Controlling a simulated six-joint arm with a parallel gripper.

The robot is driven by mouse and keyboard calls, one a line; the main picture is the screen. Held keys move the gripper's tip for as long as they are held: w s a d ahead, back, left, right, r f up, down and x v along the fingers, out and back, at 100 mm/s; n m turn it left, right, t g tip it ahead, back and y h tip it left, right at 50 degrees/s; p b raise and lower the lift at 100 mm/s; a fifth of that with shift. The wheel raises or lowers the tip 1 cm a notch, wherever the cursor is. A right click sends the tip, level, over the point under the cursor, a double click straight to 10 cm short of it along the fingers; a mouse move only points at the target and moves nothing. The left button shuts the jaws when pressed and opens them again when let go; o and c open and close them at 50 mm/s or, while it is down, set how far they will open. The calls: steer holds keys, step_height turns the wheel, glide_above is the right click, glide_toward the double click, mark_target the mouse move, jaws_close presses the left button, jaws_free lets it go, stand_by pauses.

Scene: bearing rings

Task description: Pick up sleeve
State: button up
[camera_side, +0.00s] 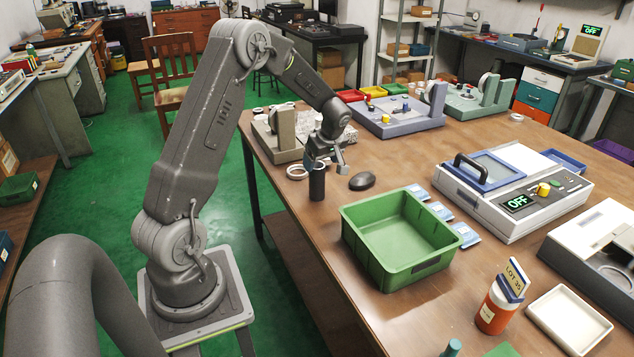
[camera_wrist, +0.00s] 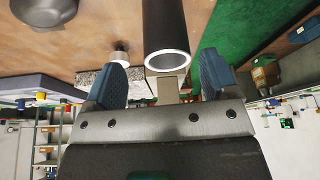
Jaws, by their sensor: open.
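The sleeve, a dark upright tube (camera_side: 317,185), stands on the wooden table near its left edge. In the wrist view the sleeve (camera_wrist: 165,25) shows a pale-rimmed open end facing my gripper. My gripper (camera_side: 325,163) is directly over the sleeve's top in the side view. In the wrist view my gripper (camera_wrist: 163,80) has its two blue fingers spread wide, one to each side of the tube's end. The jaws are open and hold nothing. I cannot tell whether the fingertips reach down past the sleeve's rim.
White rings (camera_side: 297,172) lie just left of the sleeve, and a dark rounded object (camera_side: 362,181) lies to its right. A green bin (camera_side: 400,265) stands in front. A grey fixture (camera_side: 285,130) stands behind. The table's left edge is close.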

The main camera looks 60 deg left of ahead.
mark_target(318, 165)
steer(key=x, duration=0.5)
steer(key=shift+s+d, duration=0.1)
steer(key=shift+s, duration=0.25)
steer(key=shift+c, duration=0.3)
steer(key=shift+r, duration=0.1)
steer(key=c, duration=1.3)
